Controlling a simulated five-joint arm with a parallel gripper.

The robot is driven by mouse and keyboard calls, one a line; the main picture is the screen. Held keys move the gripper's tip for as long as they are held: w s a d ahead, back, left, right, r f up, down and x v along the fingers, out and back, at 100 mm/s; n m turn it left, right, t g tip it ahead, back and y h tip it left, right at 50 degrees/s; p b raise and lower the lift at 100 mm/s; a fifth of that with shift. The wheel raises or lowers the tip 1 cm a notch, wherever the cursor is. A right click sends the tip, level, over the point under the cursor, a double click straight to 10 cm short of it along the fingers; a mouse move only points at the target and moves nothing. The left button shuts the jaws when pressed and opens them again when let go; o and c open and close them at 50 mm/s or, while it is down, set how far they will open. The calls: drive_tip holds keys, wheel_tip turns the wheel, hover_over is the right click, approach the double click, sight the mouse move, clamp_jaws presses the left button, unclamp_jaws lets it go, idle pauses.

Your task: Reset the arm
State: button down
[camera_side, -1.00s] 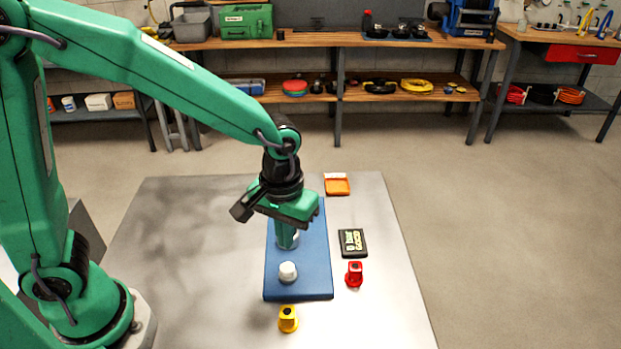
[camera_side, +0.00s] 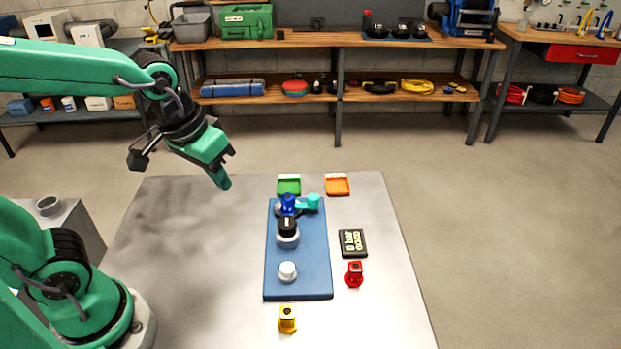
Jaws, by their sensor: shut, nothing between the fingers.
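My gripper (camera_side: 222,181) is shut and empty. It hangs tilted above the left back part of the metal table (camera_side: 180,270), to the left of the blue mat (camera_side: 310,264) and clear of everything on it. My arm is drawn back and raised. On the mat stand a blue piece (camera_side: 288,204) with a turquoise piece (camera_side: 311,202) beside it, a white piece with a black top (camera_side: 288,232), and a white knob (camera_side: 288,271).
A green tray (camera_side: 289,186) and an orange tray (camera_side: 338,186) lie at the table's back edge. A black display box (camera_side: 353,242) and a red piece (camera_side: 354,274) stand right of the mat. A yellow piece (camera_side: 288,319) stands in front. The table's left side is clear.

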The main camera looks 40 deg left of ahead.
drive_tip(key=s+a+r+m+t, duration=0.1)
drive_tip(key=s+a+r+t, duration=0.1)
drive_tip(key=s+a, duration=0.2)
drive_tip(key=shift+s+r+y, duration=0.3)
drive_tip(key=shift+s+r, duration=0.05)
drive_tip(key=shift+s, duration=0.05)
drive_tip(key=shift+a, duration=0.1)
idle(0.7)
